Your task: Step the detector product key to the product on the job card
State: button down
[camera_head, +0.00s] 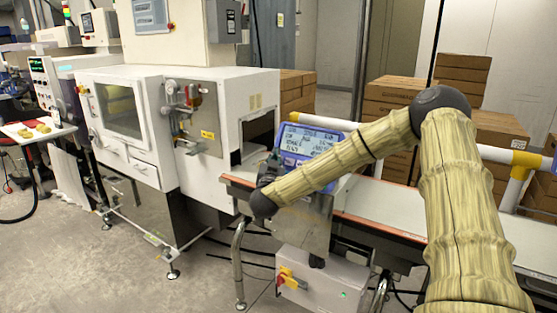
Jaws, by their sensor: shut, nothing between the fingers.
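A blue-framed control unit (310,143) with a lit screen of several text lines stands by the belt; the text is too small to read. I cannot tell which key is the product key. My gripper (270,166) is a dark shape past the wrist, just left of the unit's lower left side. It is shut and empty, and small and partly hidden by my wrist. I cannot tell whether it touches the unit. I cannot make out a job card.
A white conveyor belt (388,202) runs right from the white cabinet machine (225,88). A grey box with a red-yellow switch (287,277) sits below. A white and yellow rail (497,154) and cardboard boxes (393,97) stand behind. Floor (110,265) is open at front left.

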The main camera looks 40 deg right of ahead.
jog(key=shift+a+r, duration=0.1)
dwell(0.3)
jog(key=shift+s+a+r+p, duration=0.2)
jog(key=shift+s+a+r, duration=0.15)
jog(key=shift+a, duration=0.35)
jog(key=shift+s+a+r+p, duration=0.15)
jog(key=shift+s+a+r, duration=0.2)
jog(key=shift+a, duration=0.35)
jog(key=shift+s+a+r+p, duration=0.2)
jog(key=shift+a+r, duration=0.25)
jog(key=shift+a, duration=0.25)
jog(key=s+a+r+p, duration=0.1)
jog(key=s+a+r, duration=0.1)
jog(key=a, duration=0.3)
jog(key=shift+r, duration=0.4)
jog(key=shift+f, duration=0.1)
dwell(0.6)
